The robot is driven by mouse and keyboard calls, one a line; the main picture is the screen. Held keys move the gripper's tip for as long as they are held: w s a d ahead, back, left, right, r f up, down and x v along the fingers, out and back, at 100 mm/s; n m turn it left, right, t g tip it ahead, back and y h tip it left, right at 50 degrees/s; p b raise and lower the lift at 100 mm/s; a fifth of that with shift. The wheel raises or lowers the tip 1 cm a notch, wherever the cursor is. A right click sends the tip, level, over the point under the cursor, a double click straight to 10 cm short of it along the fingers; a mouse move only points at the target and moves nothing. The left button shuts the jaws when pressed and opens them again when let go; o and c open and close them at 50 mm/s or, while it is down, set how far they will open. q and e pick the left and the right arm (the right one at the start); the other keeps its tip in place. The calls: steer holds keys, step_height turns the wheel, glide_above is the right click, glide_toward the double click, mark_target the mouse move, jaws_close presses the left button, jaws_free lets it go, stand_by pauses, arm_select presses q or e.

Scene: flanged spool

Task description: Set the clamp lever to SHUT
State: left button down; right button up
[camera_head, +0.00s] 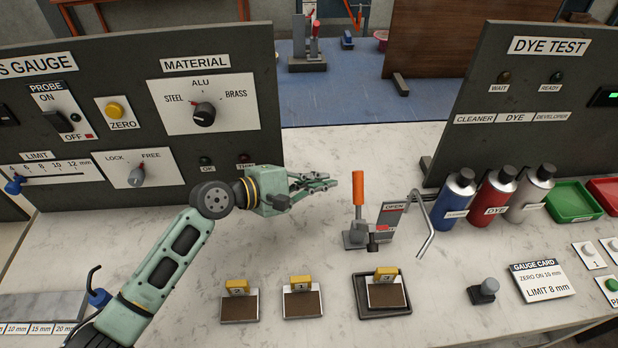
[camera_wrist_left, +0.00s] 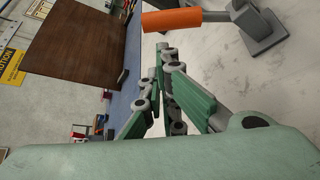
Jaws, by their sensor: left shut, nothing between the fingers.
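The toggle clamp (camera_head: 368,238) stands on the white counter, with an orange-handled lever (camera_head: 358,188) that points upright. The lever's orange grip also shows at the top of the left wrist view (camera_wrist_left: 172,20). A small sign reading OPEN (camera_head: 393,207) stands just right of the lever. My left gripper (camera_head: 333,181) is shut and empty, just left of the orange grip, with a small gap between them in the head view. It also shows shut in the left wrist view (camera_wrist_left: 163,55). My right gripper is not in view.
A bent metal rod (camera_head: 424,238) stands right of the clamp, before the blue, red and grey cans (camera_head: 497,195). Several tagged blocks (camera_head: 302,299) lie in front, one in a dark tray (camera_head: 362,302). The gauge panel (camera_head: 268,110) rises behind my left arm.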

arm_select(q)
steer(key=x, duration=0.5)
steer(key=shift+d, duration=0.15)
steer(key=shift+s+r, duration=0.25)
steer(key=shift+r, duration=0.1)
steer(key=shift+r+m+t, duration=0.1)
steer(key=shift+m+t, duration=0.2)
steer(key=shift+m, duration=0.1)
steer(key=s+r+m+t+h+b, duration=0.3)
steer(key=s+r+m+b, duration=0.1)
steer(key=s+m+b, duration=0.3)
steer(key=shift+s+r+h+b, duration=0.35)
steer(key=shift+s+h+b, duration=0.05)
steer(key=shift+s+b, duration=0.75)
steer(key=shift+f, duration=0.1)
